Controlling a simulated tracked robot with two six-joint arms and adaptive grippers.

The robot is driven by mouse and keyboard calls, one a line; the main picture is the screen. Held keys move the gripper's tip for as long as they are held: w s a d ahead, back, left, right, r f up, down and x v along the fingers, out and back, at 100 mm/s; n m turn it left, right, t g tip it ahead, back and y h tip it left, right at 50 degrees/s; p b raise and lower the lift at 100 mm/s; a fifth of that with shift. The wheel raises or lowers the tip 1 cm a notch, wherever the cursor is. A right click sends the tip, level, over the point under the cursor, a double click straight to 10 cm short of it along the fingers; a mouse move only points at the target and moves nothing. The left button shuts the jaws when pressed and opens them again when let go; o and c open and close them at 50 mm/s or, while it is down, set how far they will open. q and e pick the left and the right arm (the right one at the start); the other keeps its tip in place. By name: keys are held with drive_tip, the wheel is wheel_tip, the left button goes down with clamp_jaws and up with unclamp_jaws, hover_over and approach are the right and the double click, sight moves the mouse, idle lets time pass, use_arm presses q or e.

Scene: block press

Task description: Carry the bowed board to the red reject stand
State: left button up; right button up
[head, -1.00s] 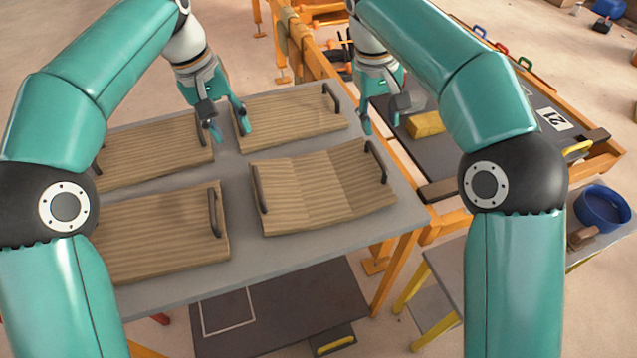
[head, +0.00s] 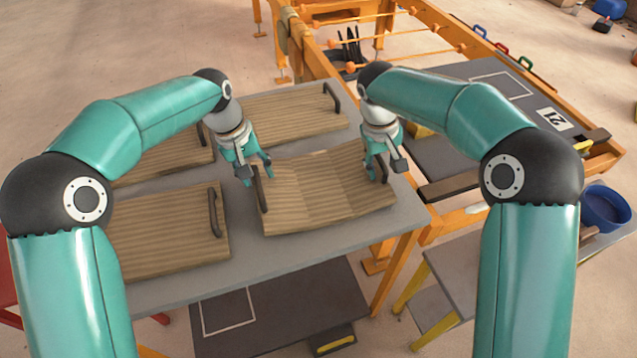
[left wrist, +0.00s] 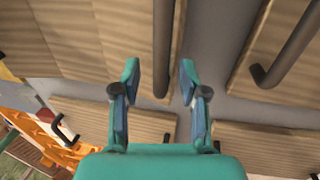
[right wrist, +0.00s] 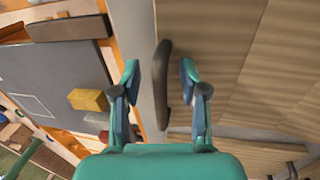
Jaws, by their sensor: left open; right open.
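The bowed board (head: 320,200) lies on the grey table, bent in angled strips, with a dark handle at each end. My left gripper (head: 257,178) is open at its left handle; in the left wrist view this handle (left wrist: 163,45) lies between the finger lines. My right gripper (head: 388,172) is open at its right end. In the right wrist view the right handle (right wrist: 162,85) lies between the open fingertips. Neither gripper is closed on a handle. A red frame part (head: 8,285) shows at the left edge, mostly hidden; I cannot tell if it is the reject stand.
Flat boards with handles lie close by: front left (head: 165,240), back left (head: 150,165) and back right (head: 290,118). An orange frame (head: 440,45) with a dark surface stands to the right. A blue bowl (head: 605,207) sits on a side table.

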use_arm(q)
clamp_jaws()
use_arm(e)
clamp_jaws()
drive_tip(key=shift+r, duration=0.1)
